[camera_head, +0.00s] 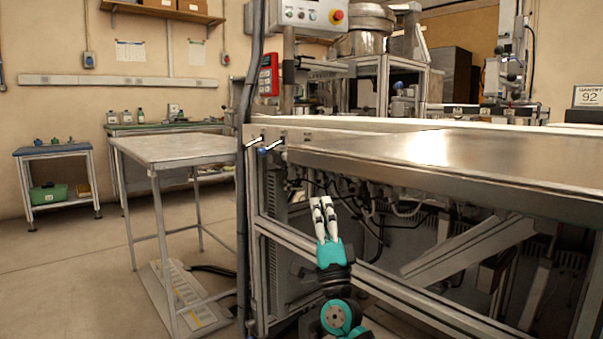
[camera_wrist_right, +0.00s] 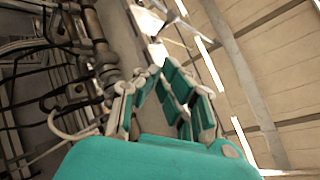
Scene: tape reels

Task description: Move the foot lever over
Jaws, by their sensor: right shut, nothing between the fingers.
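Two small pale levers, one (camera_head: 254,142) and another with a blue part (camera_head: 270,147), stick out at the near left corner of the long metal bench (camera_head: 400,155). I cannot tell whether either is the foot lever. My right gripper (camera_head: 322,200), with white fingers and a teal body, points upward below the bench edge, to the right of and below these levers and apart from them. It is shut and empty. In the right wrist view its fingers (camera_wrist_right: 165,82) point up past cables and fittings. My left gripper is not in view.
A dark vertical post or cable (camera_head: 243,200) stands left of my right gripper. Cables (camera_head: 375,205) and frame bars (camera_head: 465,250) crowd the space under the bench. A bare metal table (camera_head: 180,149) stands left, above a low grey floor platform (camera_head: 178,295). Open floor lies farther left.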

